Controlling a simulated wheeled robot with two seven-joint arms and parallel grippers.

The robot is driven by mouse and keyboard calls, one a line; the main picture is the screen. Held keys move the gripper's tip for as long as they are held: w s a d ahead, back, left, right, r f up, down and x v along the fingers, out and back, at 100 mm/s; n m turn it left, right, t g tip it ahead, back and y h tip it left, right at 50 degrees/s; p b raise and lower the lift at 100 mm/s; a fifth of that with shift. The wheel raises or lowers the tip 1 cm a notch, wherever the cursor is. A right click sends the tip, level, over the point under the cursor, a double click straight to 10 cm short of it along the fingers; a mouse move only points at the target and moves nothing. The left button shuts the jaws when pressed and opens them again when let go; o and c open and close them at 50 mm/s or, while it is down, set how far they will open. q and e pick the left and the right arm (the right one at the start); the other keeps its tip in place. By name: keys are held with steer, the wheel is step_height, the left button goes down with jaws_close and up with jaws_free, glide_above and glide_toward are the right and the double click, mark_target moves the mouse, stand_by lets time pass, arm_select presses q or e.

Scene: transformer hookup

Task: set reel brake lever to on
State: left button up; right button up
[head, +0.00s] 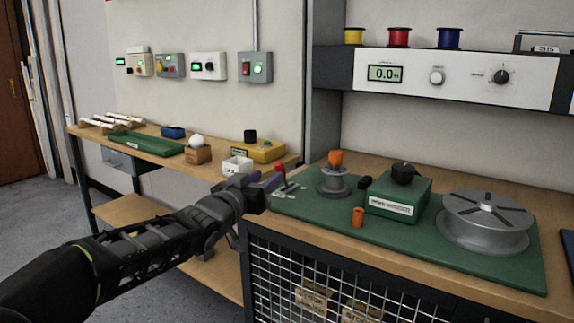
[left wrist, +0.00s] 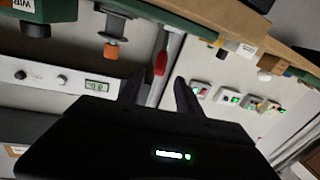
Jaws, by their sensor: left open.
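The lever with a red grip (head: 279,169) stands at the left end of the green mat (head: 300,203), on a small pale metal base (head: 289,187). My left gripper (head: 268,184) is open beside the lever, at the mat's left edge. In the left wrist view the red grip (left wrist: 160,63) shows between the two fingers of the gripper (left wrist: 160,92), with space on both sides. I cannot tell whether a finger touches it. The lever's on and off marks cannot be read. My right gripper is not in view.
A second bench (head: 215,172) with boxes stands left. A panel (head: 455,76) hangs behind.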

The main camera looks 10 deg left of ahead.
mark_target(277, 169)
arm_select(q)
steer(key=shift+w, duration=0.2)
steer(key=shift+s+r, duration=0.15)
steer(key=shift+s, duration=0.05)
steer(key=shift+w, duration=0.15)
steer(key=x, duration=0.7)
steer(key=shift+w+p, duration=0.3)
steer(key=shift+w, duration=0.05)
jaws_close()
stand_by(1.0)
